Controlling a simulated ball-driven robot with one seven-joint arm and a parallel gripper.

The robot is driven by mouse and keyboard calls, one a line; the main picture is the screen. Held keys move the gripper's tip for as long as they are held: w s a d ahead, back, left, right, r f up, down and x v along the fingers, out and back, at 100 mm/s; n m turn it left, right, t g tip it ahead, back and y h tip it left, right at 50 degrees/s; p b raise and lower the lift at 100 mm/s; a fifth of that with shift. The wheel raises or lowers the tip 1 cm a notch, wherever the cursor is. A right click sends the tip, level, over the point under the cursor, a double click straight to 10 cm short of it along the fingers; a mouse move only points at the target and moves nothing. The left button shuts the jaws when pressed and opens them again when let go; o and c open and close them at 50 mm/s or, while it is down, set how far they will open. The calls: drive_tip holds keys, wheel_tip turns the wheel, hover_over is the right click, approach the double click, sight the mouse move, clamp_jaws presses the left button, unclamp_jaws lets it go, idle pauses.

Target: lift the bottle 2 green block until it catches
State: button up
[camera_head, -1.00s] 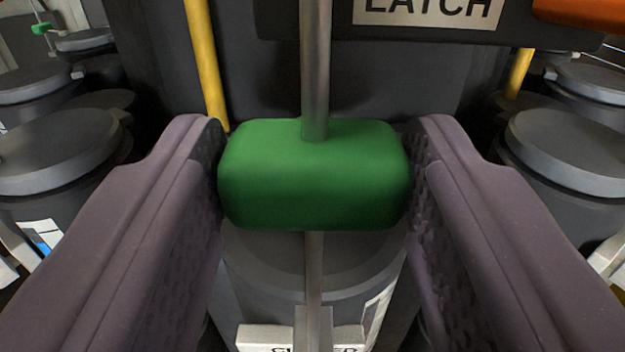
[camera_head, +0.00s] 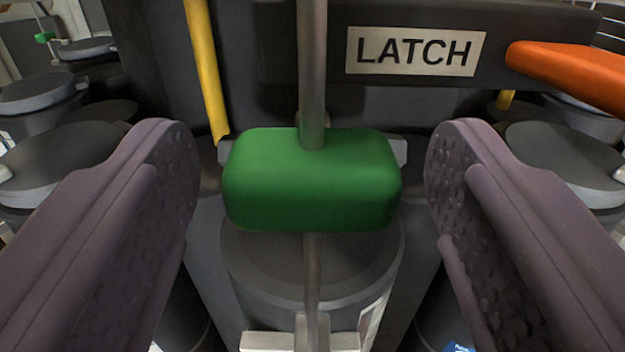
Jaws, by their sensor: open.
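The green block (camera_head: 312,190) sits in the middle of the camera_head view, on an upright metal rod (camera_head: 313,70) that runs above and below it. My gripper (camera_head: 312,170) is open, with one purple-grey finger on each side of the block. A clear gap shows between each finger and the block, so nothing is held. Below the block is a dark grey round lid (camera_head: 310,270). A pale plate at the bottom edge is cut off. Which bottle number this is cannot be read.
A dark bar with a LATCH label (camera_head: 416,51) crosses behind at upper right, with an orange handle (camera_head: 570,70) at its end. A yellow bar (camera_head: 205,70) stands left of the rod. Other dark lidded bottles (camera_head: 60,155) stand left and right (camera_head: 565,155). Another small green block (camera_head: 44,37) is far left.

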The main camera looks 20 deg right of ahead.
drive_tip(key=v, duration=0.8)
drive_tip(key=shift+s+p, duration=0.4)
drive_tip(key=shift+a, duration=0.1)
wheel_tip(320, 180, down, 15)
drive_tip(key=s+a+n+y+b, duration=0.3)
drive_tip(key=y+b, duration=0.4)
drive_tip(key=b, duration=2.6)
drive_tip(key=s+d+f+g+h+b, duration=0.2)
drive_tip(key=s+d+f+b, duration=0.3)
drive_tip(key=b, duration=0.5)
drive_tip(key=shift+s+d+f+b, duration=0.15)
drive_tip(key=shift+s+f+b, duration=0.1)
drive_tip(key=shift+s+b, duration=0.1)
